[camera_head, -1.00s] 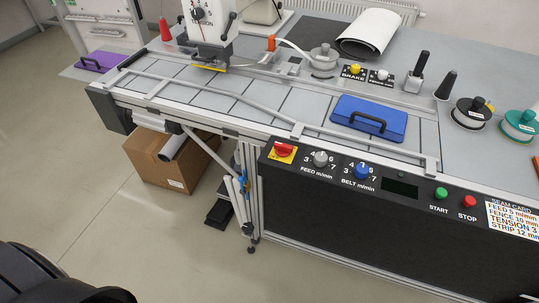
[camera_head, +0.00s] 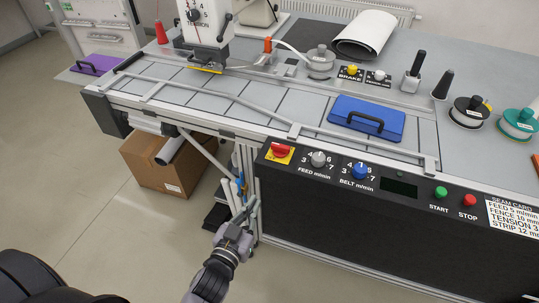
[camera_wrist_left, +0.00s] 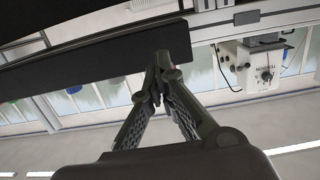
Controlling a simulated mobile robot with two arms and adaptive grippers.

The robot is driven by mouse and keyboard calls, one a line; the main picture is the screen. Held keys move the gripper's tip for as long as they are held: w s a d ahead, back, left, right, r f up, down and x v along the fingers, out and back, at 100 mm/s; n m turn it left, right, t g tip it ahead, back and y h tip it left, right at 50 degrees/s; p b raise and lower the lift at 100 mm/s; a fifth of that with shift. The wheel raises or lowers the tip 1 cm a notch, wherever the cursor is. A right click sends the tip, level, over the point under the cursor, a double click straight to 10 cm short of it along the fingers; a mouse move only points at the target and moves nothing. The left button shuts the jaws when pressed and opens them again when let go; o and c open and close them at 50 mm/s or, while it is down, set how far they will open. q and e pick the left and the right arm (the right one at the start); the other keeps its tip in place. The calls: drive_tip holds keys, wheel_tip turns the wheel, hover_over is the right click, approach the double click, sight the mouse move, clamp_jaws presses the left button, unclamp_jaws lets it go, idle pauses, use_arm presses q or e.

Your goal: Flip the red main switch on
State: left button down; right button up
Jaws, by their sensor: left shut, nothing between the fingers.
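The red main switch (camera_head: 281,150) is a rotary knob on a yellow plate at the left end of the black control panel (camera_head: 330,212). My left gripper (camera_head: 250,204) is in front of the machine's leg, below and left of the switch, and apart from it. Its fingers are shut and empty; they also show together in the left wrist view (camera_wrist_left: 163,64), near a dark panel edge. The switch is not clearly visible in that view. My right gripper is not in view.
Right of the switch are a grey feed knob (camera_head: 318,158), a blue belt knob (camera_head: 360,171), a green start button (camera_head: 440,192) and a red stop button (camera_head: 470,200). A blue case (camera_head: 366,118) lies on the table. A cardboard box (camera_head: 150,165) stands below. Open floor lies left.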

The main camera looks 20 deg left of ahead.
use_arm(q)
drive_tip(key=shift+t, duration=0.7)
drive_tip(key=r, duration=0.5)
drive_tip(key=shift+a+r, duration=0.35)
drive_tip(key=shift+a, duration=0.05)
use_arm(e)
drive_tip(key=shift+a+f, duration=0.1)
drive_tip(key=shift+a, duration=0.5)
use_arm(q)
drive_tip(key=shift+w, duration=0.15)
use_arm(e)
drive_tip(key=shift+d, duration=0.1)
use_arm(q)
drive_tip(key=p, duration=0.3)
approach(273, 147)
drive_tip(key=w, duration=0.5)
drive_tip(key=shift+w+d, duration=0.15)
drive_tip(key=shift+w, duration=0.15)
drive_tip(key=shift+w+f, duration=0.1)
drive_tip(key=shift+w, duration=0.7)
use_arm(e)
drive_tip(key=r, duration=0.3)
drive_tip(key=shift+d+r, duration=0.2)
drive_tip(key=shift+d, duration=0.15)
use_arm(q)
drive_tip(key=shift+p, duration=0.3)
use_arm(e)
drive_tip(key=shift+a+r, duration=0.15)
